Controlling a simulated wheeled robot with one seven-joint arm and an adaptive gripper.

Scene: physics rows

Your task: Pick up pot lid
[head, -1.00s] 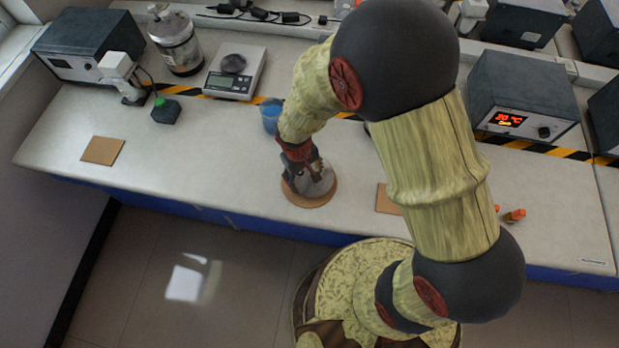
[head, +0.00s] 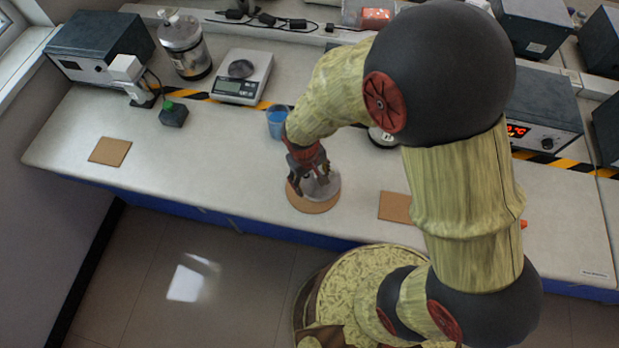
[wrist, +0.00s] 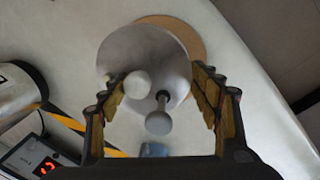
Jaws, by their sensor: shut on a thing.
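The pot lid (head: 326,186) is a grey round disc over a round cork mat (head: 306,205) near the bench's front edge. In the wrist view the lid (wrist: 150,55) sits off-centre over the mat (wrist: 196,38). Two rounded knob-like parts show over it: a pale one by the left finger and a grey one on a dark stem. My gripper (head: 312,172) points down at the lid. In the wrist view its fingers (wrist: 160,98) stand on either side of the lid, shut on it. The exact contact, and whether the lid is clear of the mat, I cannot tell.
A blue beaker (head: 277,125) stands just behind my gripper. Square cork mats lie left (head: 110,151) and right (head: 396,207).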

